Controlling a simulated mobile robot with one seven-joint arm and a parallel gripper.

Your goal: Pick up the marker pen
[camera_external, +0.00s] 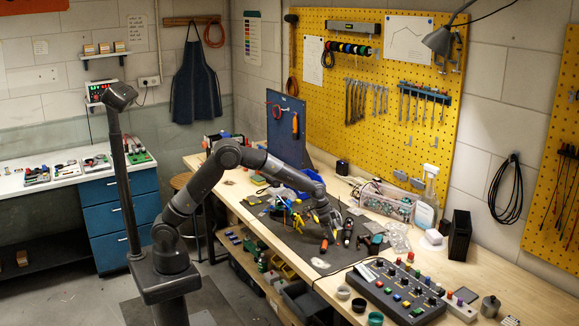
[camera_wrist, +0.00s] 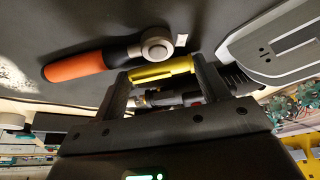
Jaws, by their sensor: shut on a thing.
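My gripper (camera_wrist: 160,73) shows in the wrist view with its two dark fingers apart around a slim yellow thing. This yellow thing looks like the marker pen (camera_wrist: 160,72) and lies crosswise between the fingertips, its ends close to both fingers. In the external view my gripper (camera_external: 334,232) is low over the right part of the dark mat (camera_external: 296,236). The pen cannot be made out clearly there. I cannot tell whether it is clear of the mat.
An orange-handled tool (camera_wrist: 75,67) lies left of the fingers in the wrist view. A dark tool with a red part (camera_wrist: 170,98) shows beyond the pen. A grey instrument (camera_wrist: 275,42) is close on the right. A control box (camera_external: 397,290) stands at the front right.

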